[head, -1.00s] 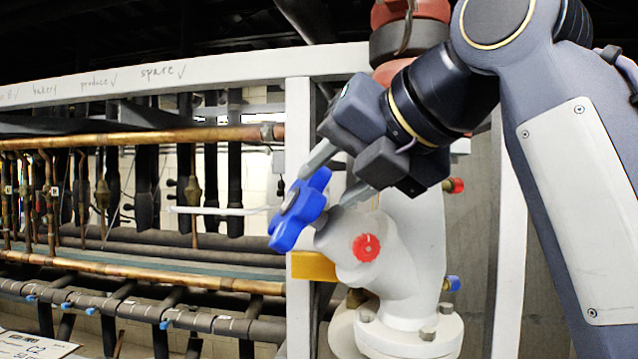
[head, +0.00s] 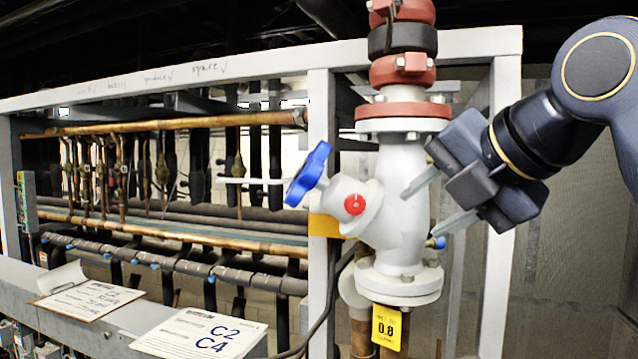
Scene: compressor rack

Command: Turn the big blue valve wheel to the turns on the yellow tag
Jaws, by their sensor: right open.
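The big blue valve wheel (head: 308,174) sits on the left end of a slanted stem on the white valve body (head: 402,195). My right gripper (head: 422,208) is open and empty. In the picture its fingers lie over the right side of the valve body, to the right of the wheel and apart from it. Whether the fingers touch the valve cannot be told. My left gripper is not in view.
A small red knob (head: 355,204) sits on the valve neck near the wheel. A grey rack post (head: 320,230) stands just behind the wheel. White cards (head: 200,333) marked C2 and C4 lie at lower left. Copper pipes (head: 165,130) run behind. Space left of the wheel looks free.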

